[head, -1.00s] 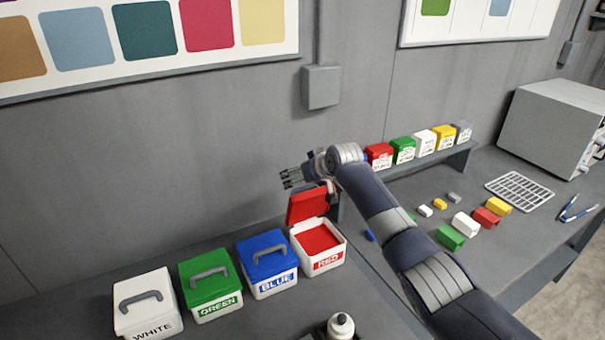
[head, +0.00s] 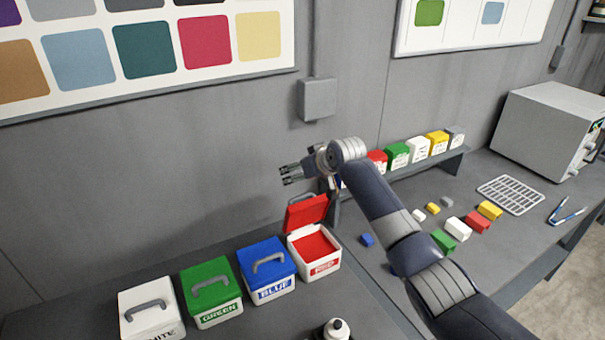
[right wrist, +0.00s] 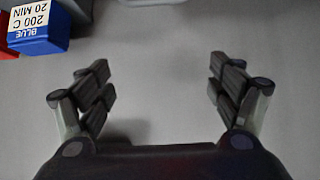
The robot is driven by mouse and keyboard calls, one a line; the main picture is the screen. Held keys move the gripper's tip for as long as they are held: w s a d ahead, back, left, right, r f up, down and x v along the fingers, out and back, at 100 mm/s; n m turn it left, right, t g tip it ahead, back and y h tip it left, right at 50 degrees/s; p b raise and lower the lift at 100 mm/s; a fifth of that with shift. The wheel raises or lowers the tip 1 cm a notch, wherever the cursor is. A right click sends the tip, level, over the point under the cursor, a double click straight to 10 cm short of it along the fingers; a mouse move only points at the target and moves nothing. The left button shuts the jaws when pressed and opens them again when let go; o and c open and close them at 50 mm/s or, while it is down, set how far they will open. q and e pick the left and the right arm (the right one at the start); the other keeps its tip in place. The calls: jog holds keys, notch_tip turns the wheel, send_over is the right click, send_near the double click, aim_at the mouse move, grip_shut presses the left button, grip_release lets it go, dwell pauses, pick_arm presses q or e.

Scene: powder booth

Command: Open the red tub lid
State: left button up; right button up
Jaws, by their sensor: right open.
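The red tub (head: 317,265) is a white box with a RED label, at the right end of the row of tubs. Its red lid (head: 306,213) stands raised at the back, tilted up, and red contents show inside. My right gripper (head: 284,174) is above and behind the raised lid, apart from it, with its fingers pointing left. In the right wrist view its fingers (right wrist: 160,92) are spread with nothing between them. My left gripper is in neither view.
Closed blue (head: 266,256), green (head: 209,281) and white (head: 148,302) tubs stand to the left. A shelf (head: 400,172) of small coloured boxes is behind my right arm. Loose blocks, a wire rack (head: 509,194) and a grey oven (head: 548,130) are at right.

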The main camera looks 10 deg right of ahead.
jog(key=shift+s+d+r, duration=0.15)
jog(key=shift+s+r, duration=0.1)
jog(key=shift+r, duration=0.6)
jog(key=v, duration=1.2)
